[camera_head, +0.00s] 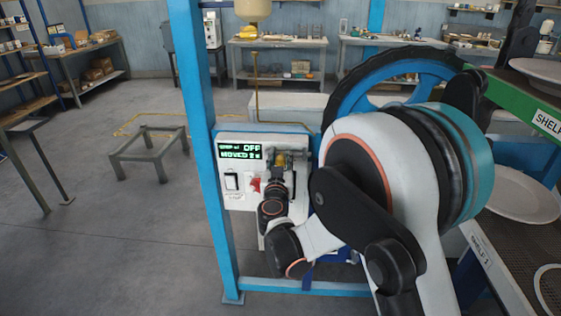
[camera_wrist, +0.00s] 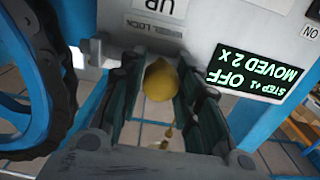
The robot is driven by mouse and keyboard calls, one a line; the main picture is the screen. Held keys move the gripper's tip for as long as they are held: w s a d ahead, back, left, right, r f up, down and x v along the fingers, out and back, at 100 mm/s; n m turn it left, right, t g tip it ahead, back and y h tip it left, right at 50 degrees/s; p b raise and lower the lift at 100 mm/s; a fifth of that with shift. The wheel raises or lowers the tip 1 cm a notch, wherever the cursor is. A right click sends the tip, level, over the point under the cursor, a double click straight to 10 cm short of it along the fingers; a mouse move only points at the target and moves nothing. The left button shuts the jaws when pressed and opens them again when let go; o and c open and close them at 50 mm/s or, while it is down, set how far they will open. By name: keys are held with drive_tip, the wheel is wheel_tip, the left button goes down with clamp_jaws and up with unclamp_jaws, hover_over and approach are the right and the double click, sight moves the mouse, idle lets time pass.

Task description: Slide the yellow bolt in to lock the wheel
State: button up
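The yellow round knob (camera_wrist: 161,82) of the bolt sits between the two fingers of my gripper (camera_wrist: 161,75) in the wrist view. The fingers appear closed against its sides. In the head view a small yellow patch (camera_head: 281,160) shows at my gripper (camera_head: 286,162), at the right of the white control panel (camera_head: 230,150). A grey metal block (camera_wrist: 95,52) lies beside the fingers, toward the wheel's dark toothed rim (camera_wrist: 55,75). I cannot tell whether it reaches the rim. The blue wheel (camera_head: 350,95) stands right of the panel, partly hidden by my arm.
A red knob (camera_head: 254,184) and a switch (camera_head: 231,181) are on the panel, close to my gripper. A blue post (camera_head: 203,150) stands left. Shelves with plates (camera_head: 522,202) are at right. A low table (camera_head: 148,145) stands left on open floor.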

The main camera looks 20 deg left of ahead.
sight(296, 154)
clamp_jaws()
drive_tip(key=d, duration=0.2)
drive_tip(key=w+d, duration=0.1)
drive_tip(key=d, duration=0.1)
drive_tip(key=shift+d+b, duration=0.25)
drive_tip(key=shift+b, duration=0.15)
drive_tip(key=shift+a, duration=0.1)
drive_tip(key=o, duration=0.7)
unclamp_jaws()
